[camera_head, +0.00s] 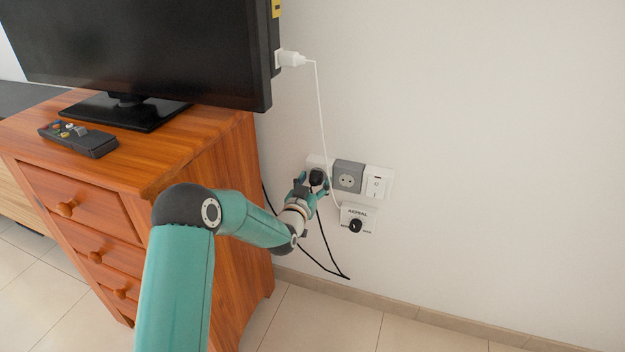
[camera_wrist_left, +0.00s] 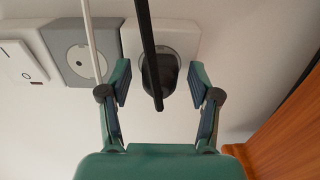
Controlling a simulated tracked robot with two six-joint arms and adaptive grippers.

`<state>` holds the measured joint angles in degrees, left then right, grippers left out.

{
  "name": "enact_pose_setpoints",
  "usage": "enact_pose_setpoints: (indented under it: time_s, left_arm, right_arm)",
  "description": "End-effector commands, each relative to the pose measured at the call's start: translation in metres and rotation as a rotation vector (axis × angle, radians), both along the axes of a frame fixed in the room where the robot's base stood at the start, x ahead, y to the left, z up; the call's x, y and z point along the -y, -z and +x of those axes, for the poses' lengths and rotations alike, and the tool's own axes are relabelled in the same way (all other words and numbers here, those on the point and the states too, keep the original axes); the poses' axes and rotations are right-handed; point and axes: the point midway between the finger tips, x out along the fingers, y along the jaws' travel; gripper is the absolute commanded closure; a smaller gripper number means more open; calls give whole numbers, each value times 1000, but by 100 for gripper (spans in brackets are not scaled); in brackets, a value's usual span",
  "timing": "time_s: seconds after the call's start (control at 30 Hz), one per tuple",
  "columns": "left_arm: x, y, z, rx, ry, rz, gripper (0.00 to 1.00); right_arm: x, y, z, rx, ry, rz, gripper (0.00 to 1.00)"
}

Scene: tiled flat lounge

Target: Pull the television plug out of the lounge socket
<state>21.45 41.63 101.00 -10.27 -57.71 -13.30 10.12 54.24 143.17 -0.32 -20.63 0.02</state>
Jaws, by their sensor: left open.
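The black television plug (camera_head: 317,177) sits in the leftmost white socket (camera_head: 314,159) of the wall panel. The left wrist view shows this plug (camera_wrist_left: 168,72) seated in its round socket (camera_wrist_left: 185,40), with its black cord (camera_wrist_left: 147,30) crossing in front. My left gripper (camera_head: 315,186) is at the plug, and its open fingers also show in the left wrist view (camera_wrist_left: 160,84). One finger is on each side of the plug, with gaps visible between. My right gripper is in neither view.
A grey socket (camera_head: 348,176) and a white switch (camera_head: 377,182) adjoin on the right. A white cable (camera_head: 321,110) runs from the television (camera_head: 140,45) to the aerial box (camera_head: 356,215). The wooden cabinet (camera_head: 215,165) stands close left. Wall to the right is clear.

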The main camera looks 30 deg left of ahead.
Motion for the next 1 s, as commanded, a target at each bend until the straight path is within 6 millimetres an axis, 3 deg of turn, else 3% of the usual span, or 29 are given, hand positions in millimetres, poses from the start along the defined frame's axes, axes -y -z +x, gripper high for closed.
enact_pose_setpoints:
  time_s: [0.87,1.0]
  left_arm:
    - [0,0,0,0,0,0,38]
    - [0,0,0,0,0,0,57]
  right_arm:
    - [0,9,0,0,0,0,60]
    - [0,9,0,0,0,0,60]
